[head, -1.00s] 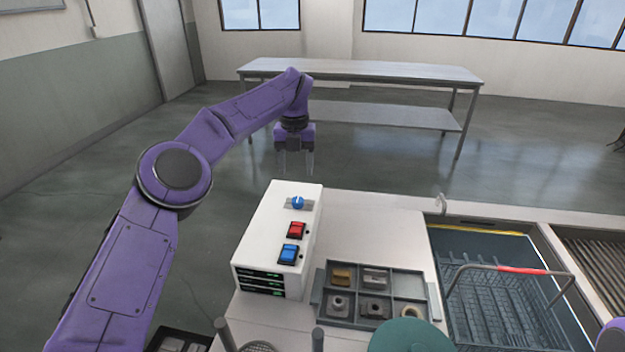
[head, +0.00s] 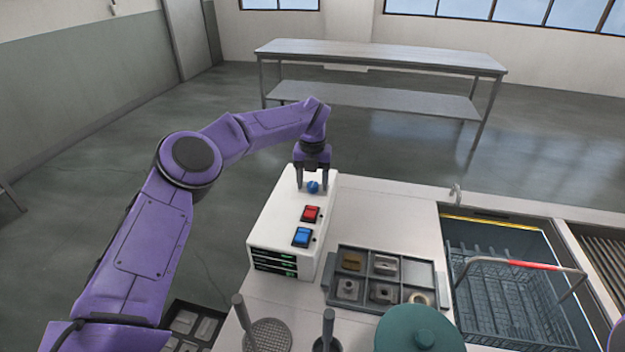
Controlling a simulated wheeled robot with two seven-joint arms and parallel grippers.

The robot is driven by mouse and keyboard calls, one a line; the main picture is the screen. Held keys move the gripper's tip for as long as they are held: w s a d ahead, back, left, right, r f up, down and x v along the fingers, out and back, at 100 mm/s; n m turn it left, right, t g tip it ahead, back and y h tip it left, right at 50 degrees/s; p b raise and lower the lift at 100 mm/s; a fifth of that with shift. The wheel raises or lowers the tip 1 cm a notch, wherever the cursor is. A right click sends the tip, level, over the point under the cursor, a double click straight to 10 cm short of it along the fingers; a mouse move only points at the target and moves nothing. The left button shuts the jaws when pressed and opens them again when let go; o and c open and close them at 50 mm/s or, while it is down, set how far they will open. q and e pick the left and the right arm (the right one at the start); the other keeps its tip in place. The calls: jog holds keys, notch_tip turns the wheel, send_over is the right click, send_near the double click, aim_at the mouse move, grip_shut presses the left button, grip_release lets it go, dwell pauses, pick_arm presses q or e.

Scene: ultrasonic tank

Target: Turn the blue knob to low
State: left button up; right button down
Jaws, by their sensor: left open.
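The blue knob (head: 313,187) is on the top face of a white control box (head: 278,221), at its far end. My left gripper (head: 312,184) points down over the knob, its two fingers apart, one on each side of the knob. I cannot tell whether the fingers touch it. The knob's pointer and any low marking are too small or hidden to read. A red switch (head: 311,214) and a blue switch (head: 302,237) sit nearer on the same face. My right gripper is not in view.
A grey sorting tray (head: 344,262) with small metal parts lies right of the box. A tank (head: 560,290) with a wire basket (head: 487,293) and red-gripped handle is further right. A green round lid (head: 420,330) is in front. A bench (head: 380,55) stands behind.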

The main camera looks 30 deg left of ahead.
pick_arm(q)
jog(key=shift+w, duration=0.1)
jog(key=c, duration=1)
jog(key=shift+c, duration=0.2)
jog(key=shift+f+n+b, duration=0.2)
jog(key=shift+n+b, duration=0.4)
jog(key=shift+b, duration=0.25)
jog(key=n+b, duration=0.3)
jog(key=shift+f, duration=0.1)
jog(key=n+b, duration=0.4)
jog(key=shift+n, duration=0.3)
jog(key=shift+r+n+b, duration=0.25)
jog(key=shift+n+b, duration=0.75)
jog(key=shift+n, duration=0.5)
